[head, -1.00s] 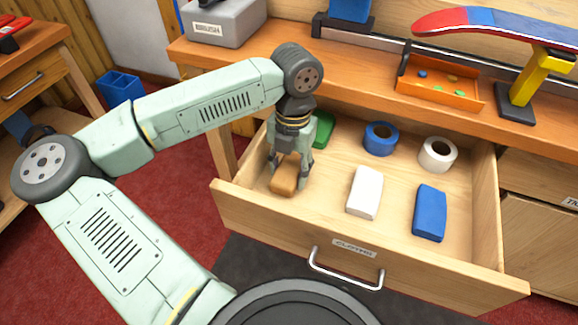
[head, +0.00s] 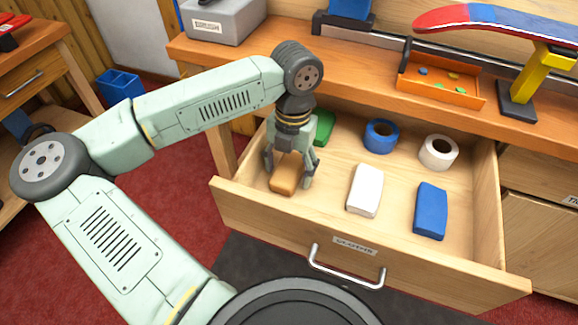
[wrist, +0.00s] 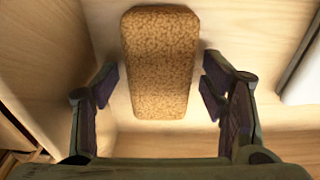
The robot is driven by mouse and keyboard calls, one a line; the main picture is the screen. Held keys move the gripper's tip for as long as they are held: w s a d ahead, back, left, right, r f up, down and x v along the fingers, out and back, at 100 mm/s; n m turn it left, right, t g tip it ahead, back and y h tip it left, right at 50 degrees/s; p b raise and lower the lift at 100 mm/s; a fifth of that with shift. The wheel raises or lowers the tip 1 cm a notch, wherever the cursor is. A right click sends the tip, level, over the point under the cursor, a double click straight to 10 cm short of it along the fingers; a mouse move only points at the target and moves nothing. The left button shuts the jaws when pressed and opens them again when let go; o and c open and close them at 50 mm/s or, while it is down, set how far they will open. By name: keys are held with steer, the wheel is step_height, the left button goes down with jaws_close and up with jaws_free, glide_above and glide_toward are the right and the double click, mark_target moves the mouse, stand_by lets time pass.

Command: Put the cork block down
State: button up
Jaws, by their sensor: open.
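The cork block (head: 284,180) is tan and lies on the floor of the open drawer (head: 290,222), in its left part near the front wall. In the wrist view the cork block (wrist: 160,62) shows its speckled face, flat on the pale wood. My gripper (head: 289,176) is over the block inside the drawer. In the wrist view my gripper (wrist: 160,85) has its fingers spread on both sides of the block, with a gap on each side, so it is open and not holding it.
The drawer also holds a white block (head: 364,190), a blue block (head: 430,211), a blue tape roll (head: 381,136), a white tape roll (head: 438,152) and a green item (head: 323,128), partly hidden behind my gripper. An orange tray (head: 440,88) stands on the bench above.

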mark_target(292, 164)
step_height(292, 164, up, 12)
steer(key=w, duration=0.1)
steer(key=shift+d+r, duration=0.15)
steer(key=shift+d, duration=0.1)
steer(key=shift+d, duration=0.1)
